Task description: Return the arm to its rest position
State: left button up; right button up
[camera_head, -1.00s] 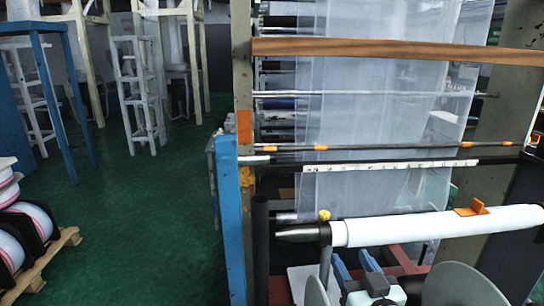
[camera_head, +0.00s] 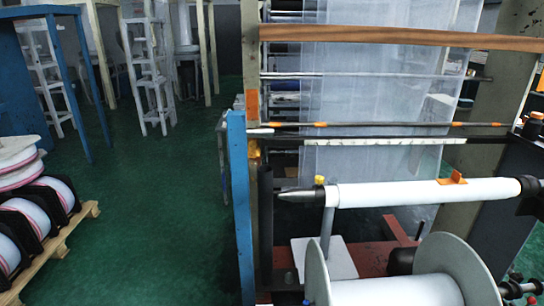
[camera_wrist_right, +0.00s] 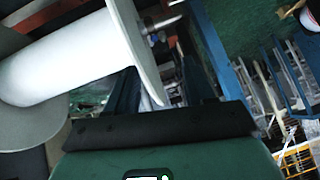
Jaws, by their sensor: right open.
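In the head view the spool (camera_head: 390,292) lies at the bottom, partly cut off, and neither arm shows. My left gripper is in no view.
A white roll (camera_head: 430,192) lies on a shaft across the film tower, with an orange piece on top. A blue post (camera_head: 238,205) stands at its left. A pallet (camera_head: 55,250) with reels is at far left. Green floor (camera_head: 150,215) between is clear.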

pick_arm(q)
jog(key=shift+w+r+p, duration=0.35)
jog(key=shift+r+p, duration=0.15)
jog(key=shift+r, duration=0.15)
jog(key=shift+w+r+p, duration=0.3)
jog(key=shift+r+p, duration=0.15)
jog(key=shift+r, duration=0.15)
pick_arm(e)
jog(key=s+a+f+m+g, duration=0.1)
jog(key=s+f+g, duration=0.3)
jog(key=s+f, duration=0.5)
jog(key=s+a+f+m+g+y, duration=0.1)
jog(key=s+f+g, duration=0.4)
jog(key=s+f, duration=0.5)
jog(key=s+a+m, duration=0.1)
jog(key=s, duration=0.6)
jog(key=shift+s+a+f+y, duration=0.2)
jog(key=shift+s+a+y, duration=0.1)
jog(key=shift+s, duration=0.1)
